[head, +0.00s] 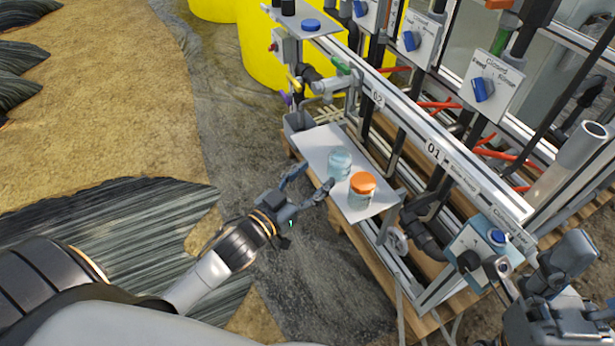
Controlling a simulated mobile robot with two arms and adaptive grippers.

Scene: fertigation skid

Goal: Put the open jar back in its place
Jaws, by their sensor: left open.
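A clear bluish jar (340,163) with no lid visible stands upright on the white shelf (312,143) of the skid. A second clear jar with an orange lid (362,184) stands close to it, nearer the shelf's right end. My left gripper (318,177) is open at the shelf's front edge. Its fingers point toward the open jar, which appears just beyond the fingertips; I see nothing between them. My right gripper (500,274) is at the lower right, near a grey box with a blue knob; its finger opening is unclear.
A blue lid (311,25) lies on a small upper shelf beside dark bottles. Valve panels with blue handles (483,89), pipes and a rail marked 01 and 02 rise behind the jars. A grey bin (298,122) adjoins the white shelf's left end. Open ground lies to the left.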

